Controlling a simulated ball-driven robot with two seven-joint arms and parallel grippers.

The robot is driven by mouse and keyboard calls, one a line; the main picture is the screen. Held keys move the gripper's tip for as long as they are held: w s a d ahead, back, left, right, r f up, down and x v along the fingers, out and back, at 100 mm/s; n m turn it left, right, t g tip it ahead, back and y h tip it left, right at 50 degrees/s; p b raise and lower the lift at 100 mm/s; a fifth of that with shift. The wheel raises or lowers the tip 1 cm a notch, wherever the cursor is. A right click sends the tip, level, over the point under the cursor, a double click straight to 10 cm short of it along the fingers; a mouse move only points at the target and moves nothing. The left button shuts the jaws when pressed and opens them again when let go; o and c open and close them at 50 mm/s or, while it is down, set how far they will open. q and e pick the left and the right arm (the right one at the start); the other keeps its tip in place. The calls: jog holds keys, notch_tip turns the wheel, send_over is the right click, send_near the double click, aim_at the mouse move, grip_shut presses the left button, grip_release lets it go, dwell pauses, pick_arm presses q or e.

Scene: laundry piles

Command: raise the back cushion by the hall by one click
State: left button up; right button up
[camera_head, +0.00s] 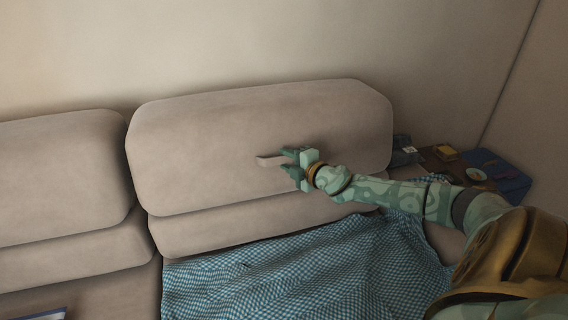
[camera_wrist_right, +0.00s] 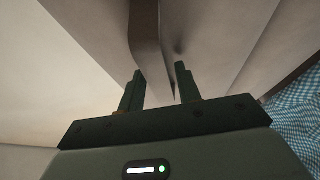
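A large beige back cushion (camera_head: 220,130) fills the middle of the head view, and another back cushion (camera_head: 60,165) stands to its left. A thin tab (camera_head: 268,160) sticks out from the front of the middle cushion. My right gripper (camera_head: 287,162) is at this tab with its fingers apart. In the wrist view the tab (camera_wrist_right: 145,25) runs toward the gap between the two fingers (camera_wrist_right: 160,80), and neither finger is seen pressing on it. The frames do not show which cushion is by the hall. My left gripper is in neither view.
A blue checked cloth (camera_head: 300,270) lies over the seat below the middle cushion. At the right, a blue tray (camera_head: 510,180) and small items stand close behind my right arm. A wall (camera_head: 300,40) rises behind the cushions.

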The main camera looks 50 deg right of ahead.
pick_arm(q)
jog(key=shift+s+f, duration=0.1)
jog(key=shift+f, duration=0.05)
pick_arm(e)
jog(key=shift+w, duration=0.45)
